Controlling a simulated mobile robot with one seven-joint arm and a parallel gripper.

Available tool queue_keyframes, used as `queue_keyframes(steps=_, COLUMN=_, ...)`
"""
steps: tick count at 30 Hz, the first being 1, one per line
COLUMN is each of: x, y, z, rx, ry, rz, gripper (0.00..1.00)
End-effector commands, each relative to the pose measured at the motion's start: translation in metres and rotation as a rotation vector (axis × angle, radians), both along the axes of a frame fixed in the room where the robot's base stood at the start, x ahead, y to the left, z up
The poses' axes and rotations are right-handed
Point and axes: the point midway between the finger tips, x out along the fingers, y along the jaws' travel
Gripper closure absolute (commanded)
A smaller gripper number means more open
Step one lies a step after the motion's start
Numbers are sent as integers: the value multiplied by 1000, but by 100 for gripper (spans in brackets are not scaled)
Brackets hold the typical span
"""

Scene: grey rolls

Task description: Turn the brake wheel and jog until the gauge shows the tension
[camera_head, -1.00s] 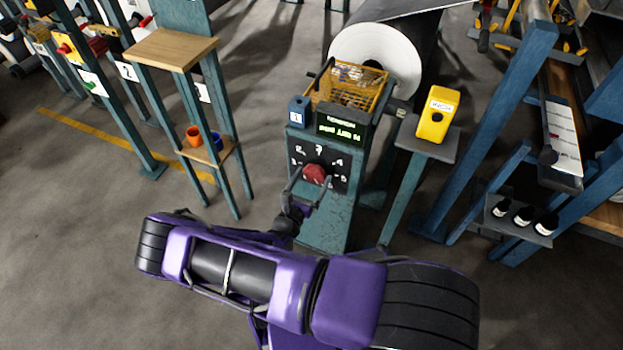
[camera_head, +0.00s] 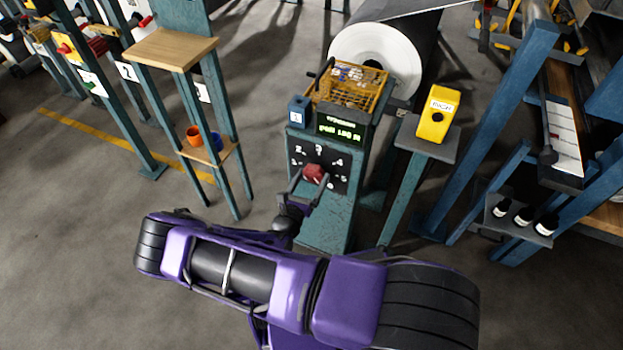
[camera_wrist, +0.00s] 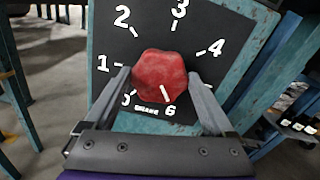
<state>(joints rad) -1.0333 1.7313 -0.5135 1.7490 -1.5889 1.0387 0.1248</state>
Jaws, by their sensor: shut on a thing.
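The red brake wheel (camera_head: 314,173) sits on a black dial plate with white numbers on the teal stand. In the wrist view the wheel (camera_wrist: 160,76) shows a white mark at its lower right, pointing near the 6. My gripper (camera_wrist: 163,88) is shut on the wheel, one finger on each side. A green-lit display (camera_head: 341,130) stands above the dial; its text is too small to read surely. A yellow box with a black button (camera_head: 437,115) stands on a post to the right. I cannot make out a separate gauge needle.
A large white-ended roll (camera_head: 376,60) lies behind the stand. A yellow wire basket (camera_head: 350,84) tops the stand. A wooden-topped frame (camera_head: 170,48) stands left, with an orange cup (camera_head: 194,136). Blue rack posts (camera_head: 490,130) stand close on the right.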

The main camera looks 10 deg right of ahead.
Motion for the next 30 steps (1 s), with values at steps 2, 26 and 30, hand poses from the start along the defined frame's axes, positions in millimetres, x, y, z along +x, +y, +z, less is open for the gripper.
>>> queue_keyframes(steps=2, x=0, y=0, z=-1, rx=-49, ry=37, rz=0, gripper=67)
queue_keyframes(steps=26, x=1, y=3, z=-3, rx=-659, ry=481, rz=1, gripper=67)
queue_keyframes(steps=30, x=1, y=3, z=-3, rx=-765, ry=558, rz=1, gripper=67)
